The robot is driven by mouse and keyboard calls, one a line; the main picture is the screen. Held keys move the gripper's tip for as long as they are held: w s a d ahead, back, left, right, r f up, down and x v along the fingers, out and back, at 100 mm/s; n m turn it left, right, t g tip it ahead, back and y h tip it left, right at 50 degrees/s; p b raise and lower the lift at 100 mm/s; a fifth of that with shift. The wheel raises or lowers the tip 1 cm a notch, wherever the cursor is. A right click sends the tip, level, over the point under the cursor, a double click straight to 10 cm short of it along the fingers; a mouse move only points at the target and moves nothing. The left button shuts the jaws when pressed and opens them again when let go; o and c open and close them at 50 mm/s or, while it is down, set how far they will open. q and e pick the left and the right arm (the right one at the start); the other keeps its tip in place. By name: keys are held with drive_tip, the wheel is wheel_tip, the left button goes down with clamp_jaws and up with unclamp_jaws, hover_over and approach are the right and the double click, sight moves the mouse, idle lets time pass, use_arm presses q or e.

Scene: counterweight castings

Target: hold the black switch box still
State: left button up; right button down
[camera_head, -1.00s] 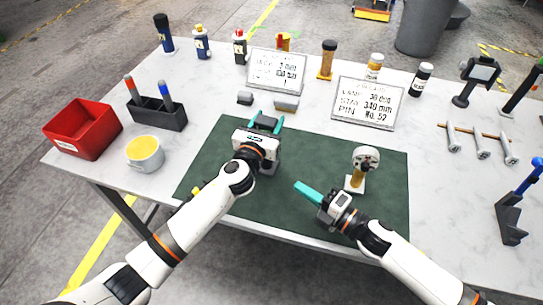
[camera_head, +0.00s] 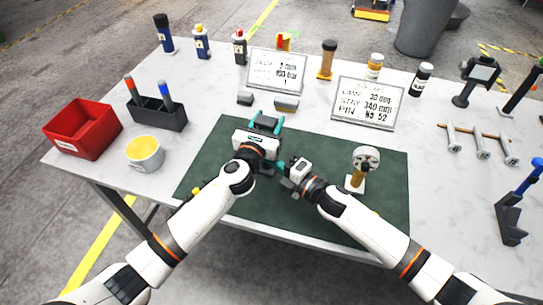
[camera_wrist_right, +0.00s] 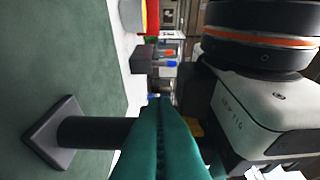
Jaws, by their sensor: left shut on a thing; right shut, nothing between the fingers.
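My left gripper (camera_head: 266,121) is shut over the green mat (camera_head: 330,155), with teal fingers at either side of a dark thing, apparently the black switch box (camera_head: 265,123); the gripper mostly hides it. My right gripper (camera_head: 281,167) is shut and empty, close beside the left gripper on its near right side. In the right wrist view its teal fingers (camera_wrist_right: 160,110) lie together near a dark post (camera_wrist_right: 95,132) on a square base on the mat. The left gripper's pale housing (camera_wrist_right: 255,115) is close by. I cannot tell whether the right fingertips touch anything.
A red bin (camera_head: 82,130) and yellow-filled cup (camera_head: 145,153) stand left. The mat's middle right is clear.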

drive_tip(key=shift+w, duration=0.75)
drive_tip(key=shift+w+a, duration=0.15)
drive_tip(key=shift+w, duration=0.1)
use_arm(q)
drive_tip(key=shift+f, duration=0.1)
use_arm(e)
drive_tip(key=s+d, duration=0.3)
drive_tip(key=s, duration=1)
use_arm(q)
drive_tip(key=o, duration=1.4)
drive_tip(key=shift+s, duration=0.15)
